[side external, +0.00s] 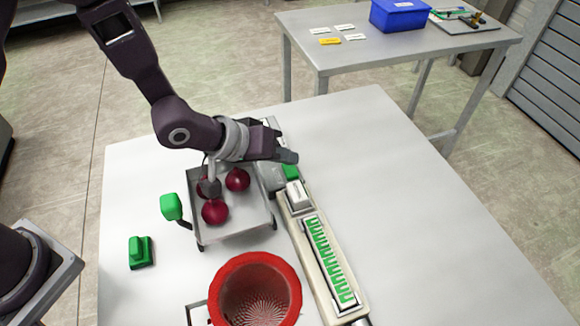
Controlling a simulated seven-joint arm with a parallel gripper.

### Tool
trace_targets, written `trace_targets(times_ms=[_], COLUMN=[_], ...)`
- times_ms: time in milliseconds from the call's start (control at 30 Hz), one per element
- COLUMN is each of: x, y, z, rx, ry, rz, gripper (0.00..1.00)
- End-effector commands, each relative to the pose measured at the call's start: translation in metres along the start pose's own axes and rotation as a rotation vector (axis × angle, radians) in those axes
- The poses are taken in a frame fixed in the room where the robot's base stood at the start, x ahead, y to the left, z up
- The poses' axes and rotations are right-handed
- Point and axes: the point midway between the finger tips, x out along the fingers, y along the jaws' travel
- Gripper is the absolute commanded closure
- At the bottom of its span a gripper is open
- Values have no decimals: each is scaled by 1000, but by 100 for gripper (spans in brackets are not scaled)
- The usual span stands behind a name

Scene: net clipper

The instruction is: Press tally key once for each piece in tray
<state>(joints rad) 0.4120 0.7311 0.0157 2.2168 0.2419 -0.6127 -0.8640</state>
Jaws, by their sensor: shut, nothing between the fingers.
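A grey metal tray (244,222) holds dark red round pieces that look like onions: one at the front (215,211), one behind it (237,180), and one farther left (203,187), partly hidden by a grey part below my wrist. My gripper (287,157) is shut and empty, right of the tray, over the far end of a long beige unit (295,233). The unit carries a white block (298,195), possibly the tally key, a green part (291,172) just below my fingertips, and a row of green bars (330,260). Contact between fingertips and unit cannot be told.
A red-rimmed round basket (254,273) stands in front of the tray. A green knob (171,207) and a green block (140,252) are at the left. The white table (420,230) is clear on the right. A second table (400,50) bears a blue bin (399,14).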

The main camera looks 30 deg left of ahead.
Motion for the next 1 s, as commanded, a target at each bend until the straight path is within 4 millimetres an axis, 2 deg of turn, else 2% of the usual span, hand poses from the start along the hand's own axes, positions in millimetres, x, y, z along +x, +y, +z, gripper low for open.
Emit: trace_targets(times_ms=[1000], x=[10], y=[-11], z=[10], rx=[-6], ry=[-9], rz=[-11], gripper=[100])
